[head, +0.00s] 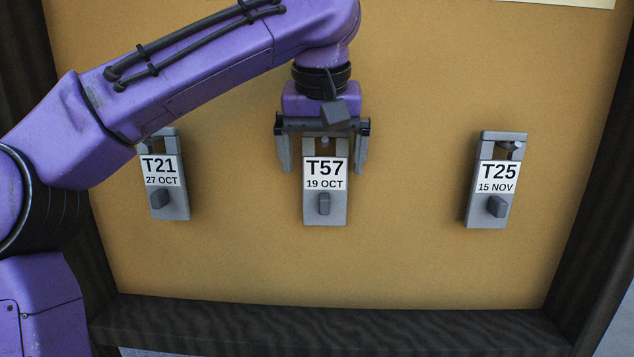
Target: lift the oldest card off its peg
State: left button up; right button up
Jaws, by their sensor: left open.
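Three grey cards with white labels hang in a row on a tan board. The middle card (325,190) reads T57, 19 OCT, the earliest date of the three. The left card (165,190) reads T21, 27 OCT, and my left arm passes close over its top. The right card (492,185) reads T25, 15 NOV, and hangs from a peg (508,146). Each card has a dark grey knob below its label. My left gripper (322,165) is open, pointing down, with one finger on each side of the upper part of the T57 card. Finger contact cannot be told. My right gripper is not in view.
The tan board (400,255) has a dark wooden frame, with a ledge (330,325) along the bottom. A pale sheet (570,3) shows at the top right edge. The board is bare between the cards and below them.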

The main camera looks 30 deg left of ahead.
pick_arm(q)
jog(key=shift+w+d, duration=0.15)
jog(key=shift+d, duration=0.05)
jog(key=shift+c, duration=1.2)
jog(key=c, duration=0.8)
jog(key=shift+a, duration=0.1)
